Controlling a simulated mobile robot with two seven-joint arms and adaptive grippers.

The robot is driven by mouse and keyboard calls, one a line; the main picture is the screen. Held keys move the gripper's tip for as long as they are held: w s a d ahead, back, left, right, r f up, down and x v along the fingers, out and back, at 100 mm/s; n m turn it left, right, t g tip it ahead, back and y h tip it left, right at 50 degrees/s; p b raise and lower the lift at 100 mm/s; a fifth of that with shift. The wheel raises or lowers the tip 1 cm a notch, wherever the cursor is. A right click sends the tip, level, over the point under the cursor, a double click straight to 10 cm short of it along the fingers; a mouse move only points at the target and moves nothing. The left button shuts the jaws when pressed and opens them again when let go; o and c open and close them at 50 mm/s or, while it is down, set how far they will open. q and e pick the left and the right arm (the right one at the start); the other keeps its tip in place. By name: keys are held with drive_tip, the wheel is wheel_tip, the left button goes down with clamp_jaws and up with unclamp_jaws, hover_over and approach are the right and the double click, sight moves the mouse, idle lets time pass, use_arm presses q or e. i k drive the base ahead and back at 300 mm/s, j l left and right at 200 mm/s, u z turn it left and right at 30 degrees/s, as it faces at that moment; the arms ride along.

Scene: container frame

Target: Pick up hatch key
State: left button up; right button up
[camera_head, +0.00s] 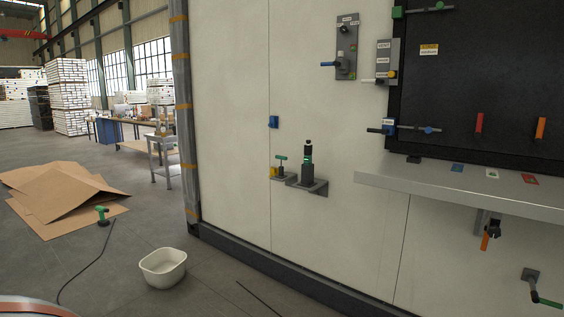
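No label marks the hatch key, so I cannot tell for certain which item it is. A small green T-handled tool (281,160) stands upright on a small wall bracket (284,178), beside a yellow piece (274,171). Another green-handled tool (102,213) stands near the cardboard on the floor at left. Neither of my grippers is in view.
A white container wall (230,120) fills the middle. A grey shelf (450,189) juts out at right below a dark panel (470,80) with handles. A white tub (163,267) and cardboard sheets (62,195) lie on the floor. Cables run across the floor.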

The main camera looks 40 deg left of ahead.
sight(282, 157)
drive_tip(key=i+l+z, duration=0.15)
drive_tip(key=z, duration=0.2)
drive_tip(key=i+l+z, duration=0.15)
drive_tip(key=z, duration=0.25)
drive_tip(key=i+l+z, duration=0.1)
drive_tip(key=z, duration=0.25)
drive_tip(key=i+j+z, duration=0.1)
drive_tip(key=i+z, duration=0.3)
drive_tip(key=i, duration=1.65)
drive_tip(key=j+u, duration=0.1)
drive_tip(key=u, duration=3.45)
